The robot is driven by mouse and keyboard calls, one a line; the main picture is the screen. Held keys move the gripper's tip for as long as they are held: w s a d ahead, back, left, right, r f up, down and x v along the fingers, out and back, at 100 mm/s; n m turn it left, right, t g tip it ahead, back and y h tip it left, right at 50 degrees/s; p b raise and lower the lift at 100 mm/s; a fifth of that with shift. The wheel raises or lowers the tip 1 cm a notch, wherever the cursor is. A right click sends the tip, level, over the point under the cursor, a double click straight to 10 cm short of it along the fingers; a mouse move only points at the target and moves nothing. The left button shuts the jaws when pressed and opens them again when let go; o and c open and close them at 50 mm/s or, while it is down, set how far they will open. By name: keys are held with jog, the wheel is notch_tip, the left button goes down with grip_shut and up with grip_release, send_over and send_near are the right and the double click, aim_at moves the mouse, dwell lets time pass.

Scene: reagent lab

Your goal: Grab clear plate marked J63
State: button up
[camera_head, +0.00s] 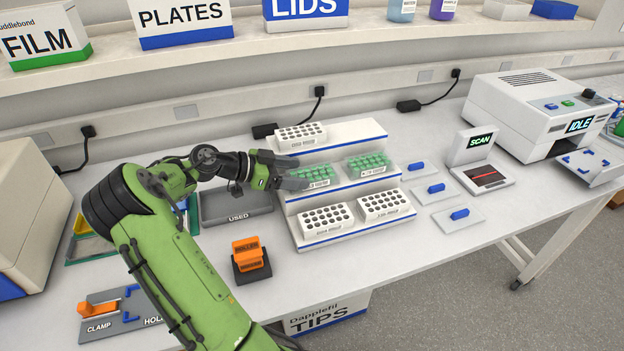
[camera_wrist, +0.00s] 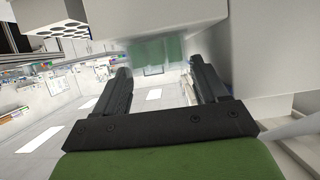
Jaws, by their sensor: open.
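Two clear plates with green contents sit side by side on the middle step of a white stepped rack (camera_head: 345,133). The left clear plate (camera_head: 318,175) is beside my gripper (camera_head: 292,172), and the right clear plate (camera_head: 369,163) is farther off. Their labels are too small to read, so I cannot tell which is J63. In the wrist view, my gripper (camera_wrist: 162,72) is open, with a translucent greenish plate (camera_wrist: 155,50) just beyond the fingertips. I cannot tell whether the fingers touch it.
A white plate (camera_head: 300,132) stands on the top step; two more (camera_head: 326,217) (camera_head: 383,204) stand on the bottom step. A grey USED tray (camera_head: 237,207) and an orange roller (camera_head: 249,252) lie left. Blue-handled lids (camera_head: 436,188) and a scanner (camera_head: 482,178) lie right.

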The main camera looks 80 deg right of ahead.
aim_at(303, 174)
jog(key=x, duration=0.3)
jog(key=shift+s+d+f, duration=0.2)
jog(key=c, duration=0.7)
